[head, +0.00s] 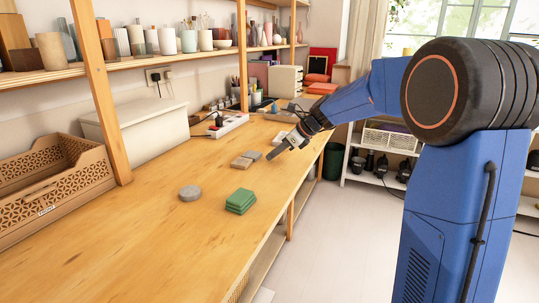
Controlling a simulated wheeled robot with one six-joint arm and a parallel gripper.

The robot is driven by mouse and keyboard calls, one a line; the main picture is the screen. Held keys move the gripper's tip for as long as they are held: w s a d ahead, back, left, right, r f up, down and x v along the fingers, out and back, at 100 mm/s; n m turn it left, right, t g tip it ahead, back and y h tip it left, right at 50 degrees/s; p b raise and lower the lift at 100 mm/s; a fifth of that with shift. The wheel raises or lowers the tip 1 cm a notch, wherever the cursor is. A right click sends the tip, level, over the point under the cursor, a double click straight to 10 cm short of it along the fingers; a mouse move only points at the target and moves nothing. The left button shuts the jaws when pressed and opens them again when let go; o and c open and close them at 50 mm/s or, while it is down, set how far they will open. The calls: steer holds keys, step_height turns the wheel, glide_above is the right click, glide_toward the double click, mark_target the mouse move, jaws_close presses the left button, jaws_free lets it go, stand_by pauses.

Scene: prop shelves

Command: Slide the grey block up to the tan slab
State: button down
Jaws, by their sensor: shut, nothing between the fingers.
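Two low flat pieces lie side by side on the wooden workbench (130,235). The nearer one, the tan slab (240,162), is light brown. The other, a duller grey-brown piece that looks like the grey block (253,155), is just behind it to the right. They look close together; I cannot tell whether they touch.
A round grey disc (190,193) and a green stack (240,201) lie nearer on the bench. A wooden crate (55,215) and a white box (140,130) stand along the left. A pale item (281,138) lies behind my gripper. The near bench surface is clear.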

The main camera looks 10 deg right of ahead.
steer(key=v, duration=1)
steer(key=s+f+n+h, duration=0.2)
steer(key=s+n, duration=0.4)
steer(key=s, duration=0.5)
steer(key=s+f+n+h, duration=0.15)
steer(key=s+n, duration=0.45)
steer(key=s, duration=0.6)
steer(key=s+d+f+n+h, duration=0.2)
steer(key=s+f+n, duration=0.3)
steer(key=s, duration=0.5)
steer(key=s+d+f+n+h, duration=0.2)
steer(key=s+f+n, duration=0.3)
steer(key=s+n, duration=0.3)
steer(key=shift+s, duration=0.85)
